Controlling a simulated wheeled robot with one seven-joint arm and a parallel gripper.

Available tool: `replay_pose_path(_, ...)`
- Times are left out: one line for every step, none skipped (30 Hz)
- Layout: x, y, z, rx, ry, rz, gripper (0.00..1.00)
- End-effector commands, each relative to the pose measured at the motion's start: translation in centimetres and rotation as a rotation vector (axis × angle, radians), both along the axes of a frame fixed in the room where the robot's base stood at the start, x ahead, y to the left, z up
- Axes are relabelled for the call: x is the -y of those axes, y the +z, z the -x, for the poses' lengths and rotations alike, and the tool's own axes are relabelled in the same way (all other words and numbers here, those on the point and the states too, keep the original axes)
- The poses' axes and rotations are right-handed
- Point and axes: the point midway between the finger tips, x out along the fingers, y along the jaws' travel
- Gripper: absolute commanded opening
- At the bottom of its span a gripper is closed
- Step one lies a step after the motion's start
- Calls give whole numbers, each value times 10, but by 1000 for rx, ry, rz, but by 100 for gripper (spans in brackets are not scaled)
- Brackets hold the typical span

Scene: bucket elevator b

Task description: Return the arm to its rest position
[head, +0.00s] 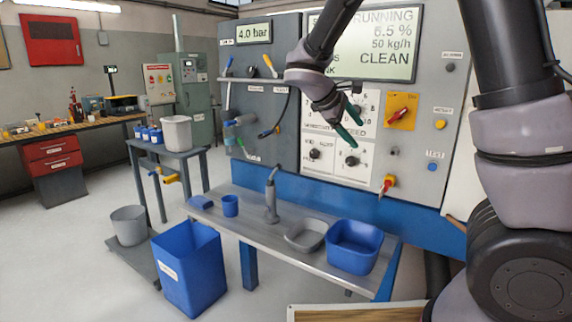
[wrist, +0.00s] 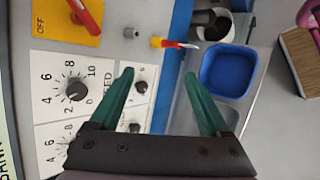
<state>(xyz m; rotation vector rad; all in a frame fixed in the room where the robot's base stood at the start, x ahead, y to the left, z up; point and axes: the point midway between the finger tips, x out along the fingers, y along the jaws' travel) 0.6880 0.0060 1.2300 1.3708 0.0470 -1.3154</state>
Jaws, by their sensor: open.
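My gripper (head: 348,123) has green fingers and hangs in front of the control panel (head: 378,185) in the head view. The wrist view also shows my gripper (wrist: 160,98), its fingers spread apart with nothing between them. My arm comes down from the top of the head view, and its larger links fill the right side. The fingers are in front of the panel's dials (wrist: 76,90); I cannot tell the exact gap.
A bench (head: 262,238) below holds a blue tub (head: 354,246), a grey tray (head: 306,235), a blue cup (head: 230,205) and a grey handheld tool (head: 271,200). A red switch (head: 402,112) and a red-yellow valve (head: 387,185) stick out from the panel. A blue bin (head: 189,268) stands on the floor.

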Motion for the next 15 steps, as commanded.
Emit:
replay_pose_path(22,5,15,3,-84,-113,80)
replay_pose_path(30,6,25,5,-130,-176,80)
replay_pose_path(40,9,37,11,-189,-258,80)
replay_pose_path(47,11,47,16,-233,-318,80)
replay_pose_path(52,14,56,25,-276,-379,80)
replay_pose_path(58,18,69,38,-332,-456,80)
replay_pose_path(62,21,78,51,-374,-515,80)
replay_pose_path(65,25,87,66,-414,-572,80)
replay_pose_path(69,31,100,85,-467,-646,80)
replay_pose_path(72,35,109,104,-505,-701,80)
replay_pose_path(73,40,118,122,-545,-756,80)
replay_pose_path(75,46,130,149,-592,-826,80)
replay_pose_path(76,51,138,173,-629,-878,80)
replay_pose_path(76,56,147,196,-664,-928,80)
replay_pose_path(76,62,158,230,-707,-994,80)
